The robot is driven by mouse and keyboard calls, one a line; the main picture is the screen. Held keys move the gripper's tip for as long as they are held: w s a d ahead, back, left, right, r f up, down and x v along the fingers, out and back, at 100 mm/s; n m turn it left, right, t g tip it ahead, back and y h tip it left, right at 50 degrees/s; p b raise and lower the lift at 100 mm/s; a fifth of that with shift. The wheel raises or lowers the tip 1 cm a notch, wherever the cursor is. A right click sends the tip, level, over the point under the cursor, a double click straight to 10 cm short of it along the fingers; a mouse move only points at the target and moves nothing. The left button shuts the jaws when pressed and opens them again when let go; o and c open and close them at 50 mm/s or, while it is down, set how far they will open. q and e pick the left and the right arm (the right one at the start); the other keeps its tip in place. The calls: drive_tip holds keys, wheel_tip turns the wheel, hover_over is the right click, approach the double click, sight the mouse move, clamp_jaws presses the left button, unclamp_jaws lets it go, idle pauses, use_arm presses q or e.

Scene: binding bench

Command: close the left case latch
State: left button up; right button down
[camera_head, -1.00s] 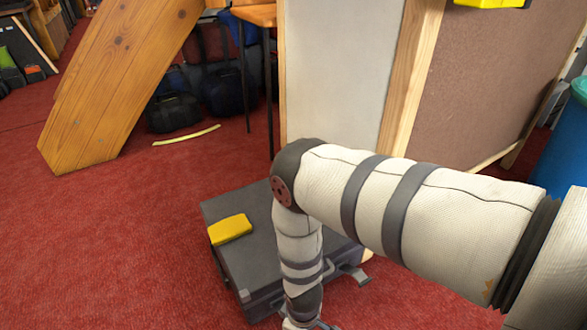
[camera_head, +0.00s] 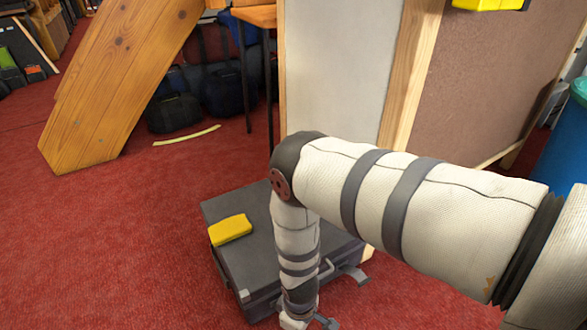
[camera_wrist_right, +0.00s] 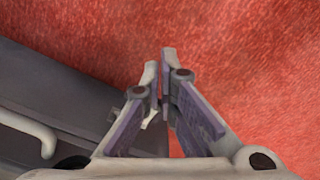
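A dark grey case (camera_head: 265,262) lies on the red carpet, below the middle of the head view. At its front edge are a light tab at the left corner (camera_head: 243,296) and a projecting latch at the right (camera_head: 355,274). My right arm hangs over the case's front. Its gripper (camera_head: 308,323) is cut off by the bottom edge. In the right wrist view my right gripper (camera_wrist_right: 160,62) has its fingertips almost together beside the case (camera_wrist_right: 60,95). A small pale piece (camera_wrist_right: 149,118) shows behind the fingers; I cannot tell whether they touch it. My left gripper is out of view.
A yellow block (camera_head: 230,229) lies on the case lid. A panel with a wooden post (camera_head: 405,80) stands close behind the case. A pale curved part (camera_wrist_right: 30,132) sticks out from the case in the wrist view. Carpet left of the case is clear.

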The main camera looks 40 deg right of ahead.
drive_tip(key=shift+w+d+r, duration=0.1)
drive_tip(key=shift+w+r, duration=0.1)
drive_tip(key=shift+w, duration=0.2)
drive_tip(key=shift+w+d+r, duration=0.2)
drive_tip(key=shift+w+r, duration=0.5)
drive_tip(key=shift+r, duration=0.1)
drive_tip(key=shift+w+d+r, duration=0.15)
drive_tip(key=shift+w+r, duration=0.45)
drive_tip(key=shift+w, duration=0.15)
drive_tip(key=shift+w, duration=0.1)
